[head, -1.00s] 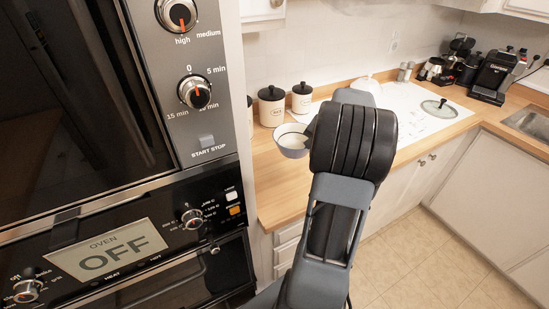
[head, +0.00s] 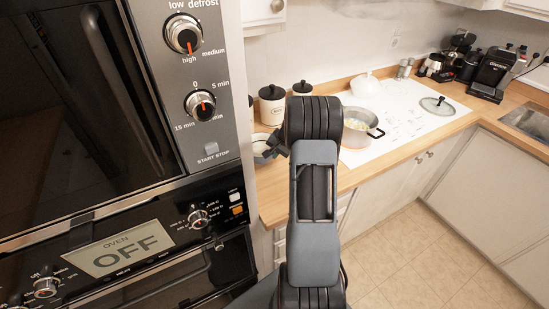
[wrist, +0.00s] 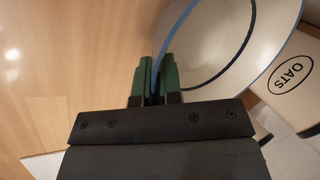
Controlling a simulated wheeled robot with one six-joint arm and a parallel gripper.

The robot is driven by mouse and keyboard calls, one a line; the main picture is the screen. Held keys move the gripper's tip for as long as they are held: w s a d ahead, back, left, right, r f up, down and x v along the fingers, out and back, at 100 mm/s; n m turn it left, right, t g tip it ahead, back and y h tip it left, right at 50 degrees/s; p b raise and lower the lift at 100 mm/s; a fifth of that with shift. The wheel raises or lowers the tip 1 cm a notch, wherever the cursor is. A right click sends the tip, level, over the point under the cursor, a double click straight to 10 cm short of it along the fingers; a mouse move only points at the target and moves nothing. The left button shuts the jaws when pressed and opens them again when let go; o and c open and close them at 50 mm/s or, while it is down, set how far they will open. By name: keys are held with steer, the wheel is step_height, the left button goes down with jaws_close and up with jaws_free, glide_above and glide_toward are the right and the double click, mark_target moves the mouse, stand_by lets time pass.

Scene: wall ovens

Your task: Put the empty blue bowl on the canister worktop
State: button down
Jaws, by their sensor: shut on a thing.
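The blue-rimmed bowl (head: 261,147) is at the left end of the wooden worktop (head: 271,208), in front of the canisters. My arm partly hides it in the head view. My gripper (wrist: 158,68) is shut on the rim of the bowl (wrist: 232,38), its green fingertips on either side of the wall. The visible inside of the bowl is pale and looks empty. I cannot tell whether its base touches the wood. The OATS canister (wrist: 292,77) shows close to the bowl in the wrist view. Black-lidded canisters (head: 271,106) stand against the wall.
The oven housing (head: 222,110) rises just left of the bowl. A pot with food (head: 358,128) and a glass lid (head: 437,107) are on the white hob (head: 400,118). A coffee machine (head: 493,75) stands further right. Bare wood shows at the worktop's front.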

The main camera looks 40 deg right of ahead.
steer(key=shift+f+p, duration=0.55)
steer(key=shift+f, duration=0.95)
steer(key=shift+f, duration=0.2)
steer(key=c, duration=1.3)
jaws_free()
steer(key=shift+r, duration=0.1)
steer(key=shift+r, duration=0.2)
steer(key=b+v, duration=0.2)
steer(key=v, duration=0.9)
steer(key=shift+s+r, duration=0.15)
steer(key=shift+r, duration=0.2)
steer(key=shift+d, duration=0.15)
